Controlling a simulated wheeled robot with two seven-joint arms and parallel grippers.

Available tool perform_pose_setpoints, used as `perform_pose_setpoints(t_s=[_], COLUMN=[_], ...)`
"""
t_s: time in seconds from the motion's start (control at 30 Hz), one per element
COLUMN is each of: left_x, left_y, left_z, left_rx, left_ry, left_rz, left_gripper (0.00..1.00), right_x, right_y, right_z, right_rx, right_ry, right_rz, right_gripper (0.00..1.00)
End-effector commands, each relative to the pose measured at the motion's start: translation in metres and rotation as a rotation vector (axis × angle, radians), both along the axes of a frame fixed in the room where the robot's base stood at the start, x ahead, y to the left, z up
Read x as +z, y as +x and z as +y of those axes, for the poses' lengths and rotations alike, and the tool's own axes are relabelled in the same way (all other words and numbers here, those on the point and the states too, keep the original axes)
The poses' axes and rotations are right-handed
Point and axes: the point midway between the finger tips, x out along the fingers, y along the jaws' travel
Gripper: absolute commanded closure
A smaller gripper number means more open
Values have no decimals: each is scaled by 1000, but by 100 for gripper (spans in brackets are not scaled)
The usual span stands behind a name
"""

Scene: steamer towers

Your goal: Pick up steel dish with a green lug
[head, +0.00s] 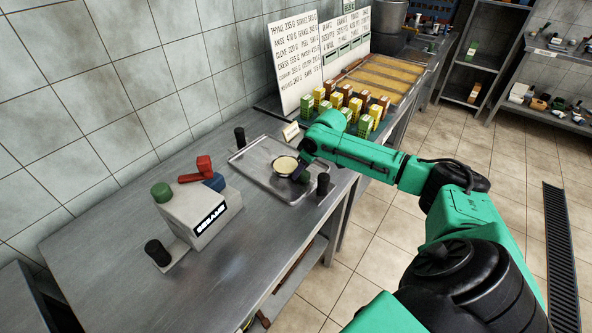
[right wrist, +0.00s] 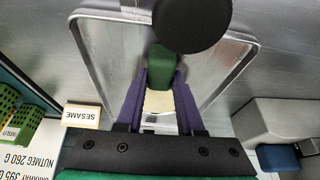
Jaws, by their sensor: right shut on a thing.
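The steel dish (head: 284,166) is small and round with pale contents, at the steel tray (head: 254,157) in the head view. I cannot tell whether it touches the tray. Its green lug (right wrist: 162,62) shows in the right wrist view, between the purple fingers of my right gripper (right wrist: 161,84). The right gripper (head: 301,172) is shut on the lug at the dish's right side. Pale contents (right wrist: 159,103) show between the fingers, and most of the dish is hidden there. My left gripper is in neither view.
Black posts (head: 323,184) (head: 239,137) stand beside the tray. Several coloured cartons (head: 352,105) and boards (head: 293,60) are behind.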

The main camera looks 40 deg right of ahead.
Motion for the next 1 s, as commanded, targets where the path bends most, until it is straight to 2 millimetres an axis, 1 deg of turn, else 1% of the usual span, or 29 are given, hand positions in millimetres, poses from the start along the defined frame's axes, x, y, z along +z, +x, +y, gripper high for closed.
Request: perform_pose_setpoints(t_s=[0.17, 0.27, 0.37, 0.4, 0.47, 0.5, 0.6, 0.63, 0.7, 0.8, 1.0], left_x=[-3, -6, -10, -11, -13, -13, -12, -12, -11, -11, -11], left_y=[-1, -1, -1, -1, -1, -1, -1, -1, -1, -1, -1], left_z=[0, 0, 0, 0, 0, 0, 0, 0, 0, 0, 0], left_rx=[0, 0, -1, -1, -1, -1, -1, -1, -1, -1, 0], left_ry=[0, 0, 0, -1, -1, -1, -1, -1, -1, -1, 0], left_rz=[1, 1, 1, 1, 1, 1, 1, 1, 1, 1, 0], left_gripper=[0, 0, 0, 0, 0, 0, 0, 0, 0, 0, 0], right_x=[20, 44, 80, 96, 120, 135, 166, 174, 187, 197, 200], right_y=[1, 2, 2, 2, 2, 2, 2, 2, 1, 1, 1], right_z=[-1, 0, 0, 0, 0, 0, 1, 1, 0, 0, 0], right_rx=[0, 0, 0, 0, 0, 1, 1, 1, 0, 0, -1], right_ry=[-2, -1, 0, 0, 1, 2, 2, 2, 2, 2, 1], right_rz=[-6, -9, -11, -12, -11, -12, -10, -10, -6, -4, -1], right_gripper=[100, 100, 100, 100, 100, 100, 100, 100, 100, 100, 100])
